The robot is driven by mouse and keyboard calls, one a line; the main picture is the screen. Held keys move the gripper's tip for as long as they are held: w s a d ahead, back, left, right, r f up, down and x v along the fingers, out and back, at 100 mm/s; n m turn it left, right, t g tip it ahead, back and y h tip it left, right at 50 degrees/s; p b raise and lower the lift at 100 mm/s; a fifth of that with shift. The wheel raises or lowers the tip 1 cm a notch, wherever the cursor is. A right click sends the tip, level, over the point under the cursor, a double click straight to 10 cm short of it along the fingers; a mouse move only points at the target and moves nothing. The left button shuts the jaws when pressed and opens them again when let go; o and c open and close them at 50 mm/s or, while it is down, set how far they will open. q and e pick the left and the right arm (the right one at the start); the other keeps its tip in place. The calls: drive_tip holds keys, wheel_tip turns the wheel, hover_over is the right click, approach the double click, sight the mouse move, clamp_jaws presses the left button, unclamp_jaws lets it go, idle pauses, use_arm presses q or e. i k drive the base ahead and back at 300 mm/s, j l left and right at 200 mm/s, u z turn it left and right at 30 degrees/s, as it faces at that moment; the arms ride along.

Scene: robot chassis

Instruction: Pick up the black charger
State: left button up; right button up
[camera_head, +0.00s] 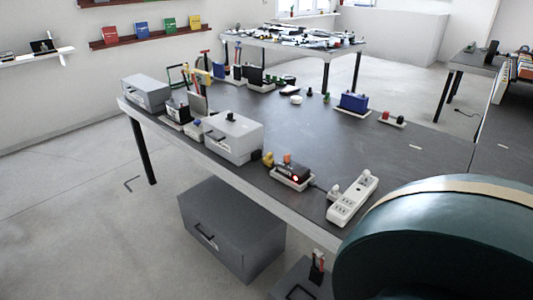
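A small black box with a red light (291,172), which looks like the black charger, sits in a shallow white tray near the front edge of the dark table (330,140). A white power strip (353,199) lies just to its right, with a white plug (335,191) at its left side. A dark cord seems to run from the black box toward this plug. Neither of my grippers is in view.
A grey case (233,136) stands left of the black box, with small yellow and orange items between. A grey drawer box (230,230) is under the table. A large dark teal rounded shape hides the lower right. The table's middle is clear.

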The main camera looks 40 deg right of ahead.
sight(298, 172)
drive_tip(key=i, duration=1.7)
drive_tip(key=i+j+z, duration=0.1)
drive_tip(key=i+z, duration=0.4)
drive_tip(key=i+j+z, duration=0.2)
drive_tip(key=i+z, duration=0.25)
drive_tip(key=z, duration=1.85)
drive_tip(key=k+l, duration=0.05)
